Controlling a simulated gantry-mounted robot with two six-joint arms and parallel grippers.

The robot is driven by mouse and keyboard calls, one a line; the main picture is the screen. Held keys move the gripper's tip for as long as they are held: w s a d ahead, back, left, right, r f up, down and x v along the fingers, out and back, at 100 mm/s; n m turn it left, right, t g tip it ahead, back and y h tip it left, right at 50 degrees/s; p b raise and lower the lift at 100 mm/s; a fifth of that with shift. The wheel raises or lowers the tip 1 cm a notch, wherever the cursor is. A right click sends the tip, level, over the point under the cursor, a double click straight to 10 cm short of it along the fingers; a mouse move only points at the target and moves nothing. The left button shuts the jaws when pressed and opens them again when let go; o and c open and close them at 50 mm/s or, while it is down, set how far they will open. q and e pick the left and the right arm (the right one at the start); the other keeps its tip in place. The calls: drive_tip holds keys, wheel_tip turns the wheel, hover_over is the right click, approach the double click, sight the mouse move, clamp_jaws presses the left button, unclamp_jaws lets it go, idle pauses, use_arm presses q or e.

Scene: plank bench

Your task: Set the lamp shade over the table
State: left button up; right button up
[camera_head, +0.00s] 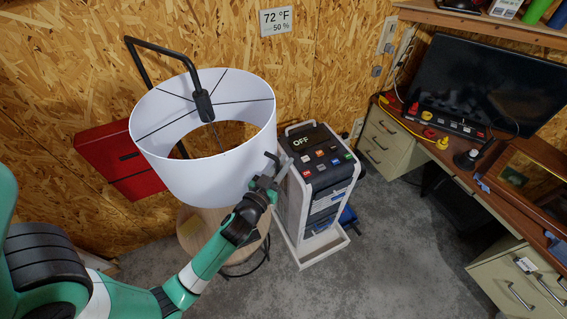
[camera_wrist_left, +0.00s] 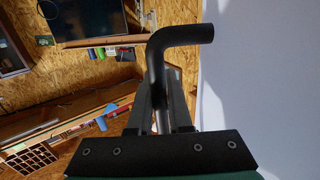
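The lamp shade (camera_head: 205,165) is a white open drum with thin black spokes. It hangs at a black bent lamp arm (camera_head: 160,50), whose dark socket (camera_head: 203,105) sits at the spokes. The round wooden table (camera_head: 188,232) is below the shade, partly hidden by it and by my left arm. My left gripper (camera_head: 266,184) is at the shade's right side. In the left wrist view its fingers (camera_wrist_left: 162,105) close around a black bent handle (camera_wrist_left: 160,60), which bends toward the white shade (camera_wrist_left: 260,80). My right gripper is not in view.
A white-framed equipment cart (camera_head: 318,180) with a dark panel stands close right of my left gripper. A red box (camera_head: 120,160) is on the wall at left. A desk with a monitor (camera_head: 490,85) is at right. Grey floor is clear at front right.

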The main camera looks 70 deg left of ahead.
use_arm(q)
clamp_jaws()
idle(1.2)
